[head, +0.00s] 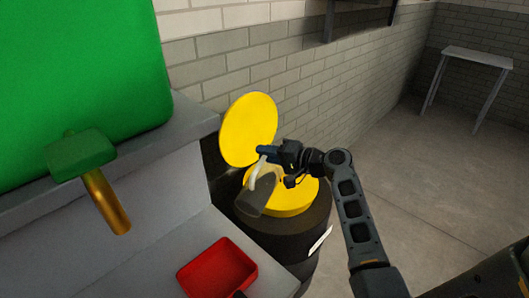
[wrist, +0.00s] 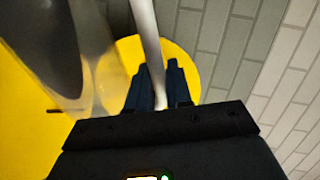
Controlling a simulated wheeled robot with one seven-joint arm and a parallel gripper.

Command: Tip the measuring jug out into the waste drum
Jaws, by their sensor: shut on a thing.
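My gripper (head: 264,153) is shut on the pale handle (head: 257,172) of the measuring jug (head: 258,192). The jug is see-through with a dark grey part towards its lower left. It is held above the near left side of the waste drum and looks tilted. I cannot tell whether anything is flowing out. In the wrist view the handle (wrist: 146,40) runs between my gripper's fingers (wrist: 158,92), with the jug's body (wrist: 45,40) at left. The waste drum (head: 285,228) is dark with a yellow top (head: 296,202). Its round yellow lid (head: 249,129) stands raised behind.
A grey bench with a red tray (head: 218,269) is left of the drum. A green-headed hammer-like part with a gold shaft (head: 107,200) is at left, before a large green panel (head: 80,80). A brick wall is behind. Open floor (head: 430,170) and a small table (head: 478,58) are at right.

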